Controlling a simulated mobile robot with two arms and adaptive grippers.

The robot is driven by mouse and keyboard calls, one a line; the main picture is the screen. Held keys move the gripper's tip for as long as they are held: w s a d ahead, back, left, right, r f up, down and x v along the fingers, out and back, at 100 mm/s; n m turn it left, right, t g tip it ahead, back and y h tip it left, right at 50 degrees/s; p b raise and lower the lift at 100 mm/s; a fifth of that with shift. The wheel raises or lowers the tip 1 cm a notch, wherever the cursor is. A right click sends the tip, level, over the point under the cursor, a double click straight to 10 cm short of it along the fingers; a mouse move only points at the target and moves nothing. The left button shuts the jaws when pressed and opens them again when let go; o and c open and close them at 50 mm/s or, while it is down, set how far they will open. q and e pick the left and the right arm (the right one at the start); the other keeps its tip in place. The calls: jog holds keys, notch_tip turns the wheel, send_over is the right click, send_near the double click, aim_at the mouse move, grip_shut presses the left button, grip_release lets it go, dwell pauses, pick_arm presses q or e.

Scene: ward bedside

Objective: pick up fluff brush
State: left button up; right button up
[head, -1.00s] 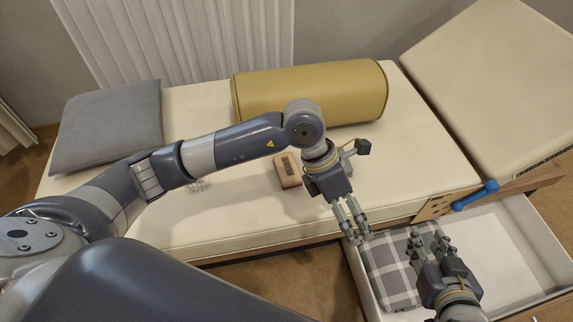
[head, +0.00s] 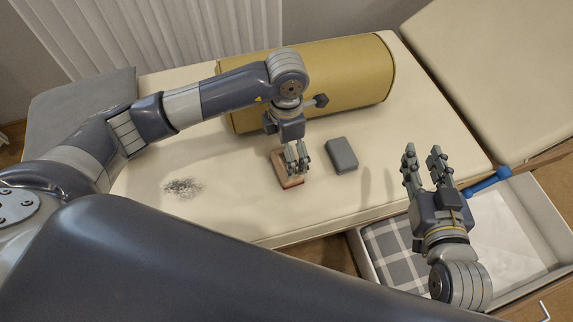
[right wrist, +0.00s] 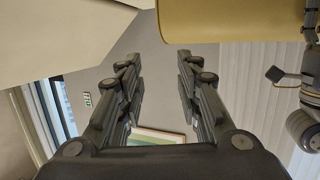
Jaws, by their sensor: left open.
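The fluff brush (head: 280,166) appears to be the small wooden block with a reddish lower edge on the cream couch in the head view. My left gripper (head: 298,168) points down at it, open, its fingers overlapping the brush in the picture. I cannot tell whether they touch it. My right gripper (head: 424,160) is raised at the right, open and empty. In the right wrist view its two fingers (right wrist: 160,85) stand wide apart with nothing between them.
A grey block (head: 341,155) lies right of the brush. A yellow bolster (head: 345,75) lies behind it. An open drawer (head: 545,225) holds a checked cloth (head: 395,250). A blue-handled item (head: 488,180) lies near it.

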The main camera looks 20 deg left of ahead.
aim_at(278, 159)
pick_arm(q)
jog(key=shift+f, duration=0.95)
notch_tip(278, 159, down, 4)
jog(key=shift+w+f+b, duration=0.15)
jog(key=shift+f+b, duration=0.05)
jog(key=shift+b, duration=0.85)
jog(key=shift+f, duration=0.1)
pick_arm(e)
notch_tip(278, 159, up, 10)
jog(key=a+t+y, duration=0.1)
jog(key=t, duration=0.5)
jog(key=shift+w+a+r+y, duration=0.2)
jog(key=shift+a+r+y, duration=0.1)
jog(key=shift+y, duration=0.1)
pick_arm(q)
jog(key=c, duration=0.8)
